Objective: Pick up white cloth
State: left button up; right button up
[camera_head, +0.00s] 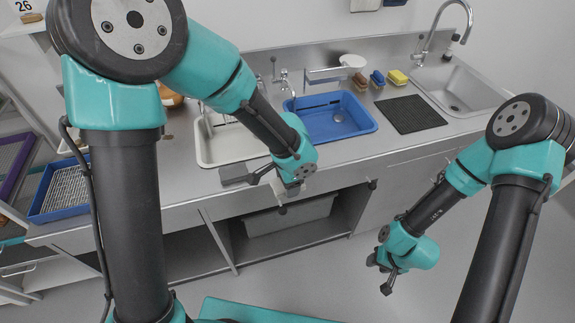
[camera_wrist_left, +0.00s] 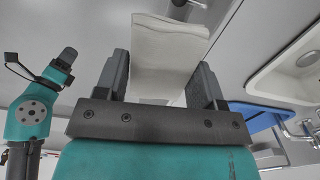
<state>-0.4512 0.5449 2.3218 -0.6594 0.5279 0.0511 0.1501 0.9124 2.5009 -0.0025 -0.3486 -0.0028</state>
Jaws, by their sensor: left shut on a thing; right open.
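A white cloth (camera_wrist_left: 168,52) is folded and pinched between the two grey fingers of my left gripper (camera_wrist_left: 162,82), as the left wrist view shows. The cloth sticks out past the fingertips. In the head view my left gripper (camera_head: 283,188) hangs at the front edge of the counter, below the white tray. Only a small pale patch of what it holds can be made out there. My right gripper (camera_head: 380,276) is open and empty, low in front of the cabinets at the right.
A white tray (camera_head: 205,152) and a blue tray (camera_head: 367,118) stand on the counter (camera_head: 400,143). A black mat (camera_head: 411,114), a yellow sponge (camera_head: 397,76), brushes and a sink (camera_head: 455,88) are to the right. A grey bin (camera_head: 290,217) sits on the open shelf below. The floor in front is free.

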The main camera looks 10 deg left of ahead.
pick_arm(q)
jog(key=shift+s+d+r, duration=0.1)
jog(key=shift+s+d, duration=0.05)
jog(key=shift+s, duration=0.7)
jog(key=shift+s+d+r, duration=0.1)
jog(key=shift+s+d, duration=0.05)
jog(key=shift+s, duration=0.7)
